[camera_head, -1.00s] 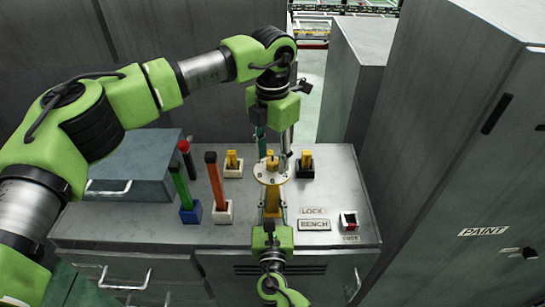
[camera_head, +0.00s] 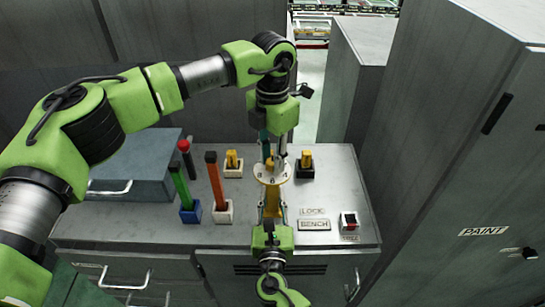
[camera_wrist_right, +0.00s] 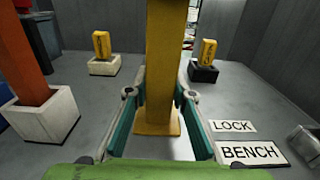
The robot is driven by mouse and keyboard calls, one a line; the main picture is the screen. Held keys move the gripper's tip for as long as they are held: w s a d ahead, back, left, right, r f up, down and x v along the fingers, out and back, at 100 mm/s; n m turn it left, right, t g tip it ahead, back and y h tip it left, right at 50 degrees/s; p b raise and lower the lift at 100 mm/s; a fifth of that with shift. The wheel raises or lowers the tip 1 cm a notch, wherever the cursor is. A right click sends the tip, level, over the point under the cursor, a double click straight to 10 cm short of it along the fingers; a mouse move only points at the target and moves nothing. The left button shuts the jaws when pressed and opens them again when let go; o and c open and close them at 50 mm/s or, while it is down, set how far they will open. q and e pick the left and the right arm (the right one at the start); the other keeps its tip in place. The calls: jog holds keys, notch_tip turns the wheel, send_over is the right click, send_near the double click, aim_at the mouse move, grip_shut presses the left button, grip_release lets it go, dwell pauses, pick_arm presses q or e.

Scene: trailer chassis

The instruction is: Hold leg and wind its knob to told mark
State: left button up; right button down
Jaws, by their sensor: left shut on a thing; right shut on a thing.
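The leg is a yellow post (camera_wrist_right: 165,65) standing upright on the bench, and it also shows in the head view (camera_head: 271,204). A round cream plate (camera_head: 257,174) with small dark marks tops it. The yellow knob (camera_head: 269,163) rises from the plate's middle, partly hidden by my left gripper. My left gripper (camera_head: 272,155) reaches down from above and is shut on the knob. My right gripper (camera_head: 271,217) comes from the front and is shut on the leg below the plate; its teal fingers flank the post in the right wrist view (camera_wrist_right: 160,110). The plate's marks are too small to read.
A white-based holder with an orange bar (camera_head: 215,185) and a blue-based holder with a green bar (camera_head: 181,188) stand left. Yellow pieces sit in a white holder (camera_head: 233,170) and a black holder (camera_head: 305,171) behind.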

pick_arm(q)
jog(key=m, duration=0.5)
jog(key=shift+m, duration=0.3)
jog(key=m, duration=0.6)
jog(key=shift+f, duration=0.1)
jog(key=m, duration=0.5)
jog(key=shift+f+m, duration=0.1)
jog(key=shift+m, duration=0.2)
jog(key=m, duration=0.5)
jog(key=shift+m, duration=0.4)
jog(key=shift+s, duration=0.1)
jog(key=o, duration=1.1)
